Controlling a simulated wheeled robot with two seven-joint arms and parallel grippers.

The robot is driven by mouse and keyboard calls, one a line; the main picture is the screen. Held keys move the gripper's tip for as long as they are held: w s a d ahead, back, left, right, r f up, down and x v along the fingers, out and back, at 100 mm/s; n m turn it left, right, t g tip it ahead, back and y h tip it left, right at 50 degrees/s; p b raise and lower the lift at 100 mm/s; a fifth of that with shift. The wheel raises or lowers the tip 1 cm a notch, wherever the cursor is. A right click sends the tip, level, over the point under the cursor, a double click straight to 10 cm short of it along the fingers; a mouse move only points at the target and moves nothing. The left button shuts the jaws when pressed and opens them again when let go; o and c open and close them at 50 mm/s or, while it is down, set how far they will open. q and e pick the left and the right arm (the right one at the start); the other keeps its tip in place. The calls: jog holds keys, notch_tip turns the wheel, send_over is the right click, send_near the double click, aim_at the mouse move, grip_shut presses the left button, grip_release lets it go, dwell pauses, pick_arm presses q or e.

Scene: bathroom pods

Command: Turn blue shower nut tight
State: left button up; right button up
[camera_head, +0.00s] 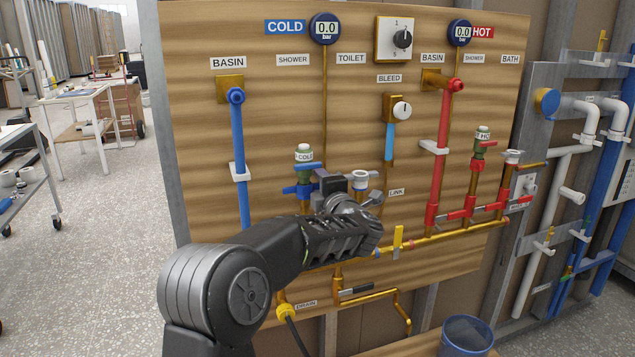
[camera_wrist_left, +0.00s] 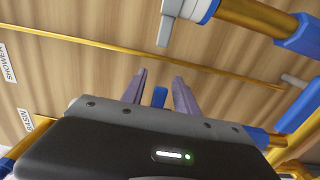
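In the left wrist view, the two fingers (camera_wrist_left: 161,80) stand apart. A small blue piece (camera_wrist_left: 160,97) shows between them, with a gap on each side. It may be the blue shower nut, but I cannot tell for sure. My gripper and arm hide much of the blue pipework in the head view. My right gripper is out of view.
A white-topped fitting (camera_head: 361,178) stands close right of my gripper. Blue pipe (camera_head: 238,140) rises at left, red pipe (camera_head: 441,135) at right. A yellow-handled valve (camera_head: 398,240) sits on the lower brass pipe. A bucket (camera_head: 466,336) stands below, front right.

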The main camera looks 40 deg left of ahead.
pick_arm(q)
jog(key=v, duration=0.7)
jog(key=shift+d+b, duration=0.15)
jog(key=shift+b, duration=0.3)
